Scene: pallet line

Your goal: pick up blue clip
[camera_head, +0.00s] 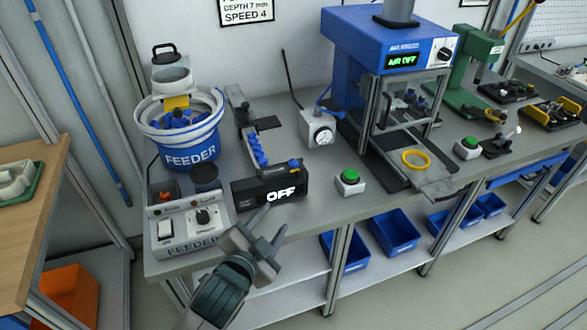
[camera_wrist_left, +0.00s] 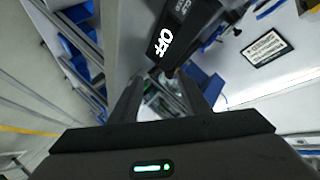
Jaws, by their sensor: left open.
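Several blue clips (camera_head: 256,150) sit in a row on the feeder track behind the black box. A single blue clip (camera_head: 294,163) sits at the track's right end, above the box. More blue clips (camera_head: 185,118) lie in the white and blue feeder bowl (camera_head: 172,155). My left gripper (camera_head: 276,217) is open in front of the black box, below and left of the single clip and apart from it. In the left wrist view the open fingers (camera_wrist_left: 160,92) point toward the box, with no clip clearly seen between them. My right gripper is not in view.
The black box (camera_head: 248,193) reads OFF. The feeder control box (camera_head: 183,245) stands to its left. A green button (camera_head: 349,182) and a blue press (camera_head: 380,45) reading AIR OFF stand right. Blue bins (camera_head: 393,232) sit under the bench. The bench front has some bare room.

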